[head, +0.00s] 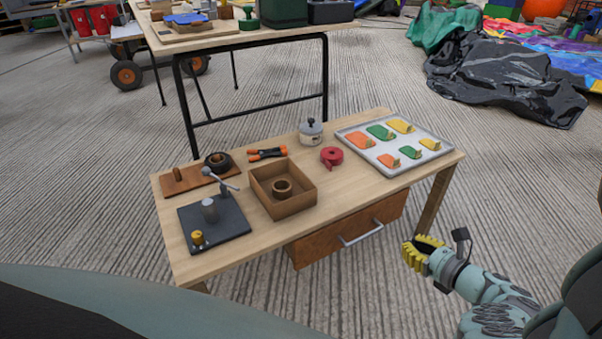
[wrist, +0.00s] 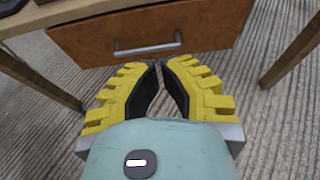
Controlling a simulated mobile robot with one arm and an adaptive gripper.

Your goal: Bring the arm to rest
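My gripper (head: 424,247) is in the free space in front of the low wooden table (head: 232,251), at its right end, beyond the drawer handle. The wrist view shows its two yellow ribbed fingers with dark inner pads (wrist: 160,64). The fingertips are drawn close together and nothing is between them. The brown drawer front (wrist: 218,28) with its grey handle (wrist: 147,48) lies ahead of the fingertips, apart from them. The drawer also shows in the head view (head: 318,247). My arm comes in from the lower right.
A taller bench (head: 260,40) stands behind. Floor right of the table is clear.

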